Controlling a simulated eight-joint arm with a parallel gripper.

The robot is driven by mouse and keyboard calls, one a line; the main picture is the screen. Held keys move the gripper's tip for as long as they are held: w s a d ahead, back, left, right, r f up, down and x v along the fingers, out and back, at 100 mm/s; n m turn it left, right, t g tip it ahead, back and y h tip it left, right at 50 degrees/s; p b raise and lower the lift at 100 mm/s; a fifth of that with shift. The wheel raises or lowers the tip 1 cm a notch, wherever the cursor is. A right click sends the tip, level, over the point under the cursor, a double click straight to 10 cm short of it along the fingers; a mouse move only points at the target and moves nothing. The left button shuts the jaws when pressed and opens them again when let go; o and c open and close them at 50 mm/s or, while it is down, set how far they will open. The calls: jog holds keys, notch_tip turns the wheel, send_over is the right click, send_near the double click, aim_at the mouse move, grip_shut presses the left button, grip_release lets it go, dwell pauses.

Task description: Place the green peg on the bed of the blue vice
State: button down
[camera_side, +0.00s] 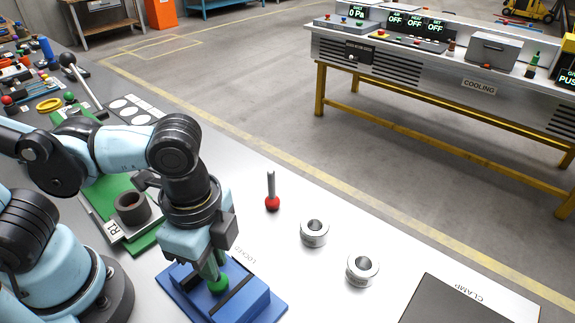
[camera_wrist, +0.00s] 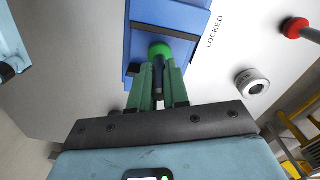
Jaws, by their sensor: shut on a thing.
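The green peg has a round green head (camera_side: 219,284) and a dark shaft; it also shows in the wrist view (camera_wrist: 160,51). My gripper (camera_side: 213,270) is shut on the peg's shaft, with its green fingers (camera_wrist: 158,88) on either side of it. The blue vice (camera_side: 250,297) lies below, and the peg's head is over or at its bed, between the jaws. I cannot tell whether the head touches the bed. The vice also shows at the top of the wrist view (camera_wrist: 178,14).
A red-headed peg (camera_side: 272,200) stands behind the vice. Two metal rings (camera_side: 314,233) (camera_side: 362,268) lie to the right. A dark plate (camera_side: 450,302) marked CLAMP is at the front right. A green fixture with a dark ring (camera_side: 132,207) is at the left.

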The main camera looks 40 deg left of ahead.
jog(key=shift+f, duration=0.1)
jog(key=c, duration=1.1)
grip_release()
notch_tip(320, 180, up, 12)
jog(key=w+a+f+n+t, duration=0.3)
jog(key=w+a+n, duration=0.3)
jog(key=a, duration=0.1)
jog(key=w+a+f+n+t, duration=0.3)
jog(key=w+a+n+t, duration=0.1)
jog(key=w+a+n, duration=0.2)
jog(key=shift+a+f+n, duration=0.4)
jog(key=shift+a+n, duration=0.4)
jog(key=shift+a, duration=0.45)
